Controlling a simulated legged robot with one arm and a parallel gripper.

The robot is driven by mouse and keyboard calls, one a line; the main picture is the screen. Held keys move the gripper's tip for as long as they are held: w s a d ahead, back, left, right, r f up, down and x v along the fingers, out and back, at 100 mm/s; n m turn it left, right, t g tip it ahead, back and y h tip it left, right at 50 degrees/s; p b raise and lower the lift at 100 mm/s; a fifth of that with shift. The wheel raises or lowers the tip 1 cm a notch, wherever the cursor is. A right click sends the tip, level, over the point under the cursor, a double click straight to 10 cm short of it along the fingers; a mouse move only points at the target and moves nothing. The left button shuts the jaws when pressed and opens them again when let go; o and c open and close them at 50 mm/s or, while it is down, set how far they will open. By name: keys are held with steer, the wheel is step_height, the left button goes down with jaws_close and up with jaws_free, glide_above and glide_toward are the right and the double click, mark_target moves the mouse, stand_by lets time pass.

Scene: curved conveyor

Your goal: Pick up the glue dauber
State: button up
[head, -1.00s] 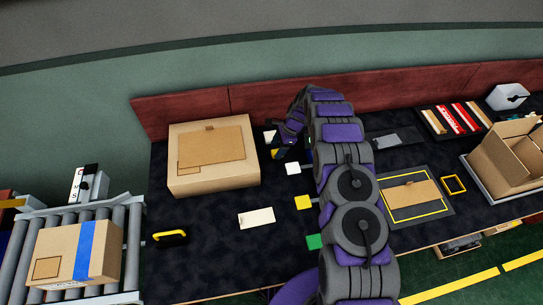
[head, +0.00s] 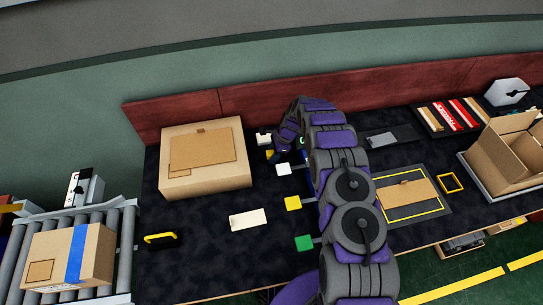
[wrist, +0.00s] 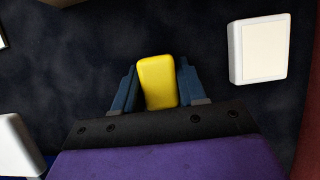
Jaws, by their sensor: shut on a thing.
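A small yellow block with rounded edges, taken to be the glue dauber (wrist: 157,82), sits between the two blue fingers of my gripper (wrist: 156,88) in the wrist view. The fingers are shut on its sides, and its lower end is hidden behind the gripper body. In the head view my gripper (head: 283,148) is at the back of the dark table, right of the large cardboard box. A bit of yellow shows at its tip. I cannot tell whether the dauber is clear of the table.
A white block (wrist: 259,50) lies right of the gripper. White (head: 283,169), yellow (head: 292,203) and green (head: 303,243) pieces line the table beside my arm. The large cardboard box (head: 205,185) stands left. A red-brown back panel (head: 170,113) runs behind.

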mark_target(268, 153)
steer(key=shift+a, duration=0.1)
steer(key=shift+c, duration=0.7)
steer(key=shift+a, duration=0.25)
steer(key=shift+c, duration=0.8)
steer(key=shift+a+f, duration=0.1)
steer(key=shift+a, duration=0.8)
steer(key=p+v, duration=0.1)
steer(key=v, duration=0.4)
steer(key=shift+s+r, duration=0.1)
steer(key=shift+r, duration=0.3)
steer(key=r, duration=0.2)
steer(key=a+r, duration=0.1)
steer(key=r, duration=0.1)
steer(key=shift+a, duration=0.1)
steer(key=shift+a+r, duration=0.25)
steer(key=shift+r, duration=0.05)
steer(key=shift+d, duration=0.1)
